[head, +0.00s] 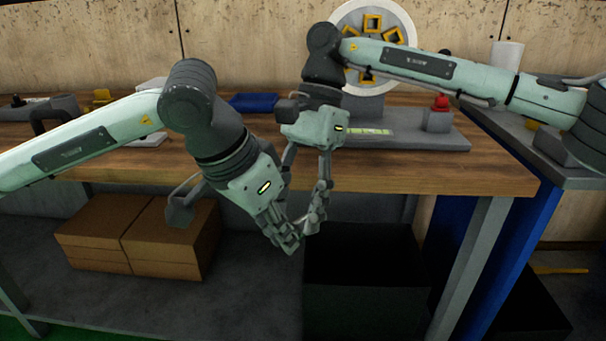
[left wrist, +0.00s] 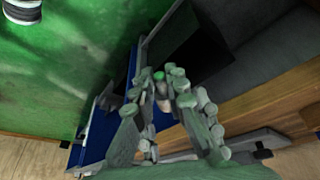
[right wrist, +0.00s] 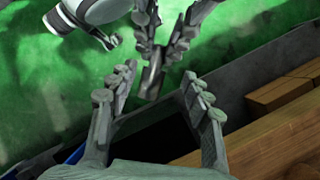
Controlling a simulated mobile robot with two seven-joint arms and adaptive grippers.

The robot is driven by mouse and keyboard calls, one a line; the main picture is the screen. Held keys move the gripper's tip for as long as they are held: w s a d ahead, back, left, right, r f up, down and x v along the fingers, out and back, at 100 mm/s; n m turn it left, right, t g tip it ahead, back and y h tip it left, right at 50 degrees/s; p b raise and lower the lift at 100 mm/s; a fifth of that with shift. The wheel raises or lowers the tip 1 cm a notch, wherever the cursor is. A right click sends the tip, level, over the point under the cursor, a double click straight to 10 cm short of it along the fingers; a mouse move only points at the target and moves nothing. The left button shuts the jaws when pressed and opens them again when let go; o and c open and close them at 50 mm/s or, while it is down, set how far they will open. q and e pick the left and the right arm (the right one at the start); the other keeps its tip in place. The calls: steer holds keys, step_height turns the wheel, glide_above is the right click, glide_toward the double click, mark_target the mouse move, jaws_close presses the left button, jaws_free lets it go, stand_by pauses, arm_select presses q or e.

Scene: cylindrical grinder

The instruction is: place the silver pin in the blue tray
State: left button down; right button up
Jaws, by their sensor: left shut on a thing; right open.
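My left gripper (head: 291,238) is low in front of the workbench, shut on the silver pin. The pin (right wrist: 152,82) shows in the right wrist view as a short grey cylinder sticking out of the left fingers. Its end (left wrist: 160,77) shows greenish in the left wrist view. My right gripper (head: 303,208) points down just above and behind the left one. It is open, and the pin appears between its spread fingers in the right wrist view; contact cannot be told. The blue tray (head: 252,102) lies on the bench behind the arms, partly hidden.
The wooden bench top (head: 430,175) has a grey grinder base (head: 440,142) with a red button (head: 441,102) at the right. Cardboard boxes (head: 130,235) and a black bin (head: 365,280) stand below. A grey fixture (head: 55,110) is at the left.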

steer(key=shift+x, duration=0.95)
steer(key=c, duration=1)
steer(key=o, duration=1)
steer(key=shift+r, duration=0.1)
